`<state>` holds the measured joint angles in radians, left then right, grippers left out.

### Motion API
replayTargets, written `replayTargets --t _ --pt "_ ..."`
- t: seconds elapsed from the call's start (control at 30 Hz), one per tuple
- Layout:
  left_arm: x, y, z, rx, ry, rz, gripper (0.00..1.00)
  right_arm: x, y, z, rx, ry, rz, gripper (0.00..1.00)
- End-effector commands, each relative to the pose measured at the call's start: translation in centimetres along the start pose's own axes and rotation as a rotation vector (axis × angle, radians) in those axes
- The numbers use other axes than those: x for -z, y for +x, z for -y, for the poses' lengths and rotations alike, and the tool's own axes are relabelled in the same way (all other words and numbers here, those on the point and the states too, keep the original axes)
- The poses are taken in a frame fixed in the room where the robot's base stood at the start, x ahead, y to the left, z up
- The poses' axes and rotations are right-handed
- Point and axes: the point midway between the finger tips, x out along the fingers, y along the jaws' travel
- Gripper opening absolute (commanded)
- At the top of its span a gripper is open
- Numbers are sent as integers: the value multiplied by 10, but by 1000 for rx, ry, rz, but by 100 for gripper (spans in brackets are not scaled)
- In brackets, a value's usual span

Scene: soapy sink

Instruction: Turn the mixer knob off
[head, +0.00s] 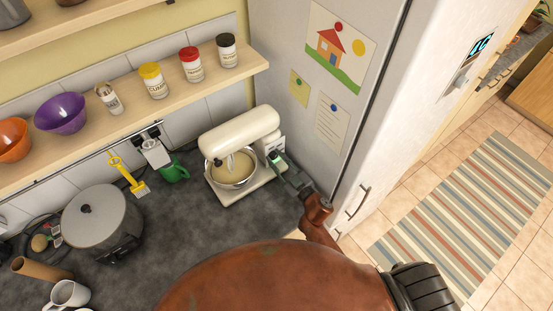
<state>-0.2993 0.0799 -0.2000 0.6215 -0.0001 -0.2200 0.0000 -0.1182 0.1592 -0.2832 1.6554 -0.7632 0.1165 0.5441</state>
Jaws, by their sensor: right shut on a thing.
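The cream stand mixer (240,131) stands on the dark counter against the fridge. Its metal bowl (233,182) holds a pale mix, with the beater down in it. My right gripper (276,160) is at the right side of the mixer, by a small pale panel with dark marks (277,146). It is shut at the place of the mixer knob, and its fingers hide the knob, so I cannot tell how the knob is turned. My left gripper is not in view.
The fridge (300,60) rises close behind and right of my right gripper. A shelf (130,130) with jars and bowls hangs above. The counter before the mixer is clear.

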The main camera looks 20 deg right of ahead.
Motion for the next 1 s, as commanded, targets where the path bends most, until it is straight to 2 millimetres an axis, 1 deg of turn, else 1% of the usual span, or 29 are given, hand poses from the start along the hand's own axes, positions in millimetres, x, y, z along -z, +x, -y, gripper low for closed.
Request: replayTargets --t 0.3,0.5,0.73,1.0 --pt "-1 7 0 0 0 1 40 -1 0 1 1 -286 0 0" --pt "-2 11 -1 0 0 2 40 -2 0 1 0 -436 1 0" --pt "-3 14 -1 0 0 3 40 -1 0 1 0 -555 1 0" --pt "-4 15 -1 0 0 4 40 -1 0 1 1 -615 1 0"
